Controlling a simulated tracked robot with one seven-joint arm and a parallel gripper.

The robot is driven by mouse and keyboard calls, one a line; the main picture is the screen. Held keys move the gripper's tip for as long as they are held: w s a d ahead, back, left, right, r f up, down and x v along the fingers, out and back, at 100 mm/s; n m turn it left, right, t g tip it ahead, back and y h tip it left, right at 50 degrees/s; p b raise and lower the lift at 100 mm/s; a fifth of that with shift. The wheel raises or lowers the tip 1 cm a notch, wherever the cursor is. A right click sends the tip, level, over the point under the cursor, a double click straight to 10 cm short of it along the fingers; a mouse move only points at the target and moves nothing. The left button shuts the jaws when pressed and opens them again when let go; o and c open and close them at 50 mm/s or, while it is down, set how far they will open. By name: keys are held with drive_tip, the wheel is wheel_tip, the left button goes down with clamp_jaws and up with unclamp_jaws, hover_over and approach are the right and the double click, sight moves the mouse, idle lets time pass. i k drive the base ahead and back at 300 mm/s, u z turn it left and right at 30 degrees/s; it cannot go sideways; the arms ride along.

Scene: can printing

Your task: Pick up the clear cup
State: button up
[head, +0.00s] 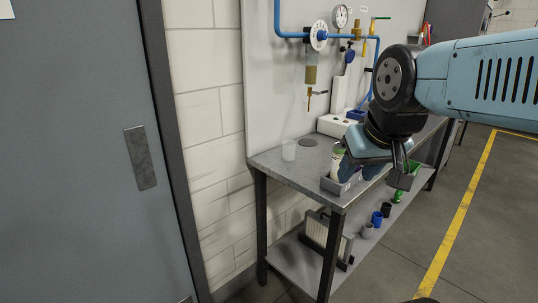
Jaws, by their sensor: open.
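The clear cup (289,150) stands upright near the left end of the grey table (277,164), close to the wall panel. It is small and translucent. My gripper (375,178) is open, to the right of the cup and apart from it, over the table's front edge. My arm comes in from the upper right. Part of the tabletop behind my gripper is hidden.
A grey tray (333,184) with a whitish-green item sits by my gripper. A dispenser (310,75) and gauge (340,16) hang above. Small cups, including a blue one (377,219), stand on the lower shelf. A grey door (75,150) is at left; floor at right is clear.

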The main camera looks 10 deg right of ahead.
sight(288, 146)
drive_tip(key=u, duration=0.05)
drive_tip(key=i, duration=1)
drive_tip(key=z, duration=0.1)
